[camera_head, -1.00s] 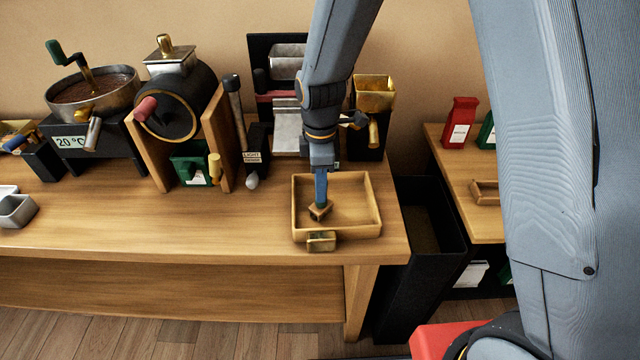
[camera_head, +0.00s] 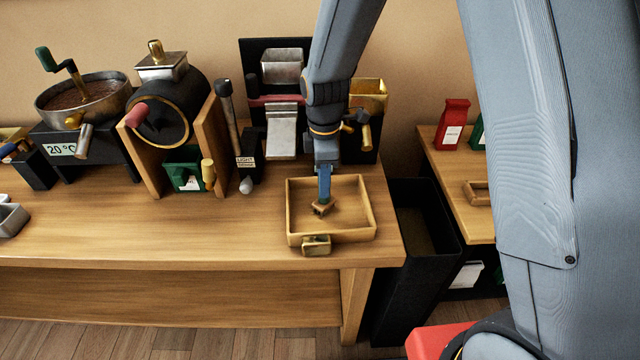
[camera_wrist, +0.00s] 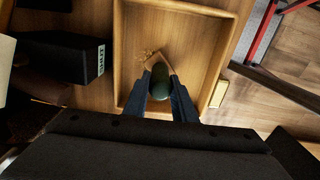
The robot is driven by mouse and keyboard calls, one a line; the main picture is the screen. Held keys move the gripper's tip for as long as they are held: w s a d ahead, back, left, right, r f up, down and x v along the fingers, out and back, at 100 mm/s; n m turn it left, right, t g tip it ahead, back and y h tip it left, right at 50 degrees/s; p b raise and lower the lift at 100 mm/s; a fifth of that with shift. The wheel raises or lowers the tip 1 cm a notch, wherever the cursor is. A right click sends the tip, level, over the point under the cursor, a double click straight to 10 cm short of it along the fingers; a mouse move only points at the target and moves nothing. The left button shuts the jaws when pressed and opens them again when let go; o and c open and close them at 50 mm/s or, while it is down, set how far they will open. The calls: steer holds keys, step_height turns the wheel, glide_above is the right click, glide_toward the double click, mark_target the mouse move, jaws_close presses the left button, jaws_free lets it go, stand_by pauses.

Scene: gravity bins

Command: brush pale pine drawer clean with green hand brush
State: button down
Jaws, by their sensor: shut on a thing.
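The pale pine drawer (camera_head: 330,240) sits near the right end of the wooden bench, open at the top; its wall also shows in the wrist view (camera_wrist: 222,65). My gripper (camera_head: 323,197) reaches down into it from above. In the wrist view my gripper (camera_wrist: 160,76) is shut on the green hand brush (camera_wrist: 159,88), whose rounded green handle lies between the fingers. The brush's tan head (camera_head: 322,208) is low over the drawer floor, near the middle. Whether it touches the floor is unclear. Tan strands or bits show beside the head; I cannot tell which.
A black drum machine (camera_head: 170,110), a pan with a crank (camera_head: 85,95) and a black stand with a metal chute (camera_head: 282,130) stand behind and left. A tall black bin (camera_head: 425,235) stands right of the bench.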

stand_by(0.3)
steer(key=shift+w+d+f, duration=0.15)
steer(key=shift+w+d, duration=1.05)
steer(key=shift+w, duration=0.05)
steer(key=shift+s, duration=0.1)
steer(key=shift+s+a+p, duration=0.5)
steer(key=shift+s+a, duration=0.65)
steer(key=shift+a, duration=0.05)
steer(key=shift+s+a, duration=0.1)
steer(key=shift+s+a+p, duration=0.45)
steer(key=shift+s+a, duration=0.65)
steer(key=shift+s, duration=0.15)
